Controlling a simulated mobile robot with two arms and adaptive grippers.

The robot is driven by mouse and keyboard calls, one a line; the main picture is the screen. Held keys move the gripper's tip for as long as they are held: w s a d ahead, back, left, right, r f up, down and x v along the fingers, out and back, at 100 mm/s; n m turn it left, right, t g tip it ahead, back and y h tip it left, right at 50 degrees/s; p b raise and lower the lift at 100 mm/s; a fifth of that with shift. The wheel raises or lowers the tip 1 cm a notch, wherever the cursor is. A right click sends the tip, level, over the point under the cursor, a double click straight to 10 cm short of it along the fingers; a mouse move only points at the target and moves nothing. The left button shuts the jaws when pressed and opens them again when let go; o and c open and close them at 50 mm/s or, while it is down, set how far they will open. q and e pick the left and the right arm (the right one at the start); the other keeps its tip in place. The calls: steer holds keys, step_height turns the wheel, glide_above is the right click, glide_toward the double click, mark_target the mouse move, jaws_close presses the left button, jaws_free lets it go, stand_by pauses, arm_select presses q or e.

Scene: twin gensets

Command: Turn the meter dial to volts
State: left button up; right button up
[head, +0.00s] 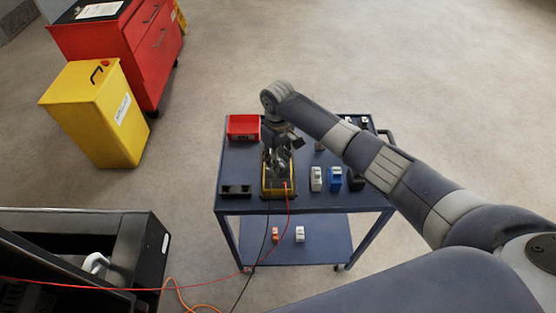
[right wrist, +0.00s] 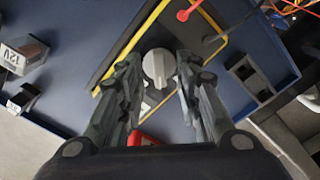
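The meter (head: 278,191), dark with yellow edges, lies on the top of the blue cart (head: 307,203), partly hidden under my right gripper (head: 279,163) in the head view. In the right wrist view its round grey dial (right wrist: 157,66) shows a raised bar across it. My right gripper (right wrist: 157,68) is open, with one finger on each side of the dial. Small gaps seem to show between the fingers and the dial; I cannot tell their depth. The dial's markings are not readable. My left gripper is not in view.
Red and black leads run from the meter toward the dark open cabinet (head: 145,255) at left. A red bin (head: 243,127), a black holder (head: 236,190), and white (head: 316,178) and blue (head: 335,178) blocks stand around the meter. The lower shelf holds small parts.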

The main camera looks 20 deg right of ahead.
step_height(320, 180, up, 11)
steer(key=shift+f, duration=0.2)
steer(key=shift+f, duration=0.1)
stand_by(0.4)
